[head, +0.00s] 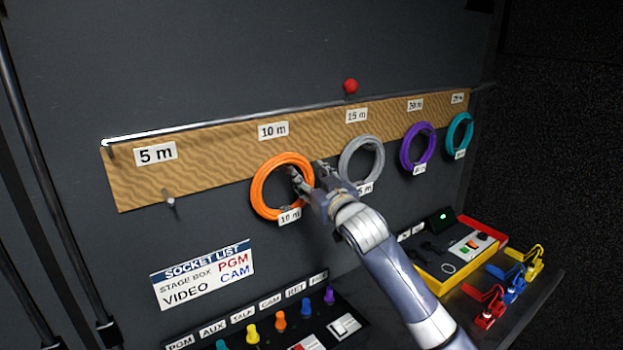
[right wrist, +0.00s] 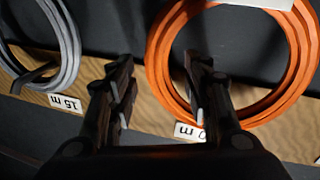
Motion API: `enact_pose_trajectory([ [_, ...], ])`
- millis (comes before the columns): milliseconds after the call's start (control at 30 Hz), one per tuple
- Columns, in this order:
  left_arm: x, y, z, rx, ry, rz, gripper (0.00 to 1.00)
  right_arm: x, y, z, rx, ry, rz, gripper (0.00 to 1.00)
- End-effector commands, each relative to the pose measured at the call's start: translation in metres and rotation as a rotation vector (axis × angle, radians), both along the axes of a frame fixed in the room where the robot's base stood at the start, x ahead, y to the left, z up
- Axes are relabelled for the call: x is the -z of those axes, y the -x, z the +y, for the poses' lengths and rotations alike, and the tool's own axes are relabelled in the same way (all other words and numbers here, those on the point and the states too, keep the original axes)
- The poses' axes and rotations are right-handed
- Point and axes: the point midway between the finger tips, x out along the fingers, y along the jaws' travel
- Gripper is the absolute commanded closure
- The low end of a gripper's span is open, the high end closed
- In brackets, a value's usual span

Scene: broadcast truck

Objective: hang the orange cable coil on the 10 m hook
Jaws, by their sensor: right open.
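The orange cable coil (head: 256,194) is against the wooden hook board (head: 220,142), below the board's "10 m" label (head: 273,130). It carries its own "10 m" tag at the bottom. The 10 m hook itself cannot be made out. My right gripper (head: 310,175) is open at the coil's right side. In the right wrist view, the open fingers (right wrist: 160,88) stand on either side of the orange coil's (right wrist: 158,60) near band, one finger over the ring's inside. Whether they touch it is unclear. My left gripper is not in view.
A grey coil (head: 348,160) hangs close to the right of my gripper, with purple (head: 403,150) and teal (head: 449,135) coils farther right. The 5 m peg (head: 171,202) is bare. Below are a socket panel (head: 345,327) and a yellow-edged case (head: 432,280).

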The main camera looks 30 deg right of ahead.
Motion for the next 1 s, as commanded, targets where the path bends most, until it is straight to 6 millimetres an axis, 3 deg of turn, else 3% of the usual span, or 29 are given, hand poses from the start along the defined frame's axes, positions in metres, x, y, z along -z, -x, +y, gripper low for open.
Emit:
enact_pose_trajectory([
  [267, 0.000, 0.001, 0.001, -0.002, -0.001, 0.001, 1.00, 0.003, 0.011, 0.001, 0.000, 0.002, 0.005, 0.55],
  [700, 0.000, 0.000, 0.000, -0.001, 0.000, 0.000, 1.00, 0.002, 0.088, 0.006, 0.000, 0.001, 0.003, 0.55],
  [1000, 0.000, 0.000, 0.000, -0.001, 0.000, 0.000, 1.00, 0.001, 0.118, 0.008, 0.000, 0.000, 0.001, 0.55],
])
